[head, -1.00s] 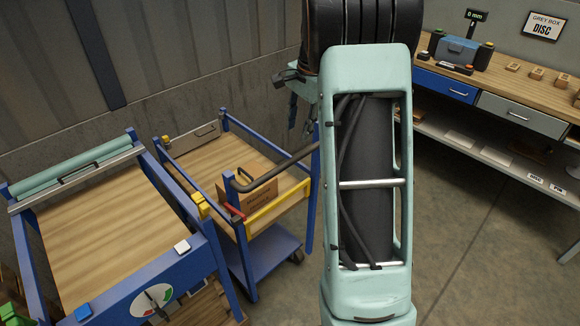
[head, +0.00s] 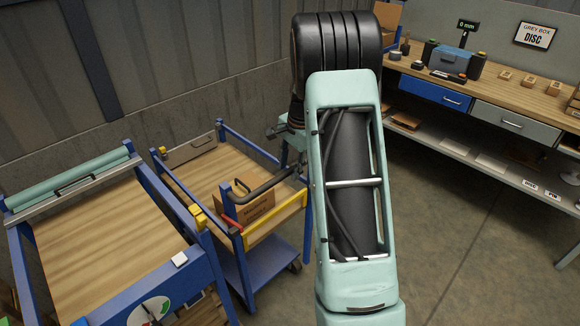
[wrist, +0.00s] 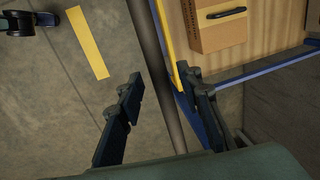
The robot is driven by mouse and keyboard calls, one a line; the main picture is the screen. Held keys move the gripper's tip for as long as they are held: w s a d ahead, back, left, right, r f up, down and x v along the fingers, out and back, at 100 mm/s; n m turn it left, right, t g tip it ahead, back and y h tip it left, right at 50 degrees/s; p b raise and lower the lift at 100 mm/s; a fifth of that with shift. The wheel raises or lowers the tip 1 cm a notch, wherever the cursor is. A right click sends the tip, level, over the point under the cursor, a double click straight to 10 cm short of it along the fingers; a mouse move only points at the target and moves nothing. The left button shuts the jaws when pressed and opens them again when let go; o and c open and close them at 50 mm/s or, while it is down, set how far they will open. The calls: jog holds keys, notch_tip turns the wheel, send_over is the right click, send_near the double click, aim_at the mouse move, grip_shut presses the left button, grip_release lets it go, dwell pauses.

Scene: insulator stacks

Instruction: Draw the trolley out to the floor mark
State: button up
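The trolley has a wooden deck (head: 195,178), a blue frame, a yellow front rail (head: 276,222) and a dark handle bar (head: 262,186). It stands beside a larger blue cart. A cardboard box (head: 248,208) sits on its deck and also shows in the wrist view (wrist: 218,30). In the wrist view, my gripper (wrist: 160,73) is open, with one finger on each side of the handle bar (wrist: 154,45). I cannot tell whether the fingers touch it. In the head view my arm hides most of the gripper. A yellow strip, the floor mark (wrist: 88,42), lies on the concrete left of the bar.
The larger blue cart (head: 95,230), with a wooden top and a dial, stands close at the trolley's left. A wall (head: 180,70) is behind both. A workbench (head: 510,90) with drawers stands at the right. The floor (head: 430,240) between trolley and bench is clear.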

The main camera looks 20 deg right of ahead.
grip_shut()
dwell(0.3)
